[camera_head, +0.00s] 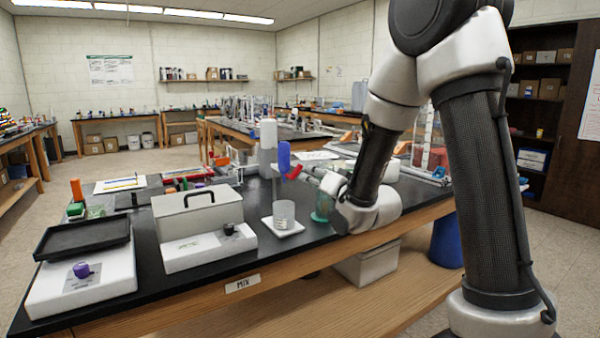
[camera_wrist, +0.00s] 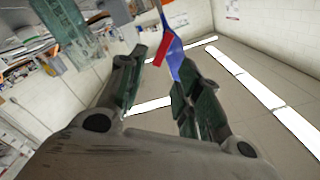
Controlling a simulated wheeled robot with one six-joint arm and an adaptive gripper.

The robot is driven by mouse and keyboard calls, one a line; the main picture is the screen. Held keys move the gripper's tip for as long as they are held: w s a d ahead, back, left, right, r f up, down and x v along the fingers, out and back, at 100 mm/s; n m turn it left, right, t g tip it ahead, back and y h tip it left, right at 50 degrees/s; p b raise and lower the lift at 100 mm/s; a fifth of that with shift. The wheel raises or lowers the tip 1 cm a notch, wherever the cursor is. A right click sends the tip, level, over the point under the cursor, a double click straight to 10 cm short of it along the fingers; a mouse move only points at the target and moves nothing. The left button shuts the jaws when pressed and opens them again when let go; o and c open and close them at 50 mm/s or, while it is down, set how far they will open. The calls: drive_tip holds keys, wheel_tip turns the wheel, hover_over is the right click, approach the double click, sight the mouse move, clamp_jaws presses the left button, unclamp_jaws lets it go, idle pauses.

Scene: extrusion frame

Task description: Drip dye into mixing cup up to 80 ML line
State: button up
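A clear mixing cup (camera_head: 284,212) stands upright on a white square base at the front of the black bench. An upright blue dye vessel (camera_head: 284,157) with a red lever-like part (camera_head: 294,172) is above it, beside a grey column with a white top (camera_head: 268,145). My gripper (camera_head: 306,174) is just right of the red part. In the wrist view, the fingers (camera_wrist: 165,68) are apart; the blue vessel (camera_wrist: 171,42) and red part (camera_wrist: 160,60) show between and beyond their tips, with no clear grip. The cup's markings and dye level are too small to read.
The bench's front edge has a MIX label (camera_head: 243,284).

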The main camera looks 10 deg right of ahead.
sight(299, 170)
drive_tip(key=shift+m, duration=0.6)
drive_tip(key=x, duration=0.8)
drive_tip(key=shift+s, duration=0.1)
drive_tip(key=shift+c, duration=0.4)
clamp_jaws()
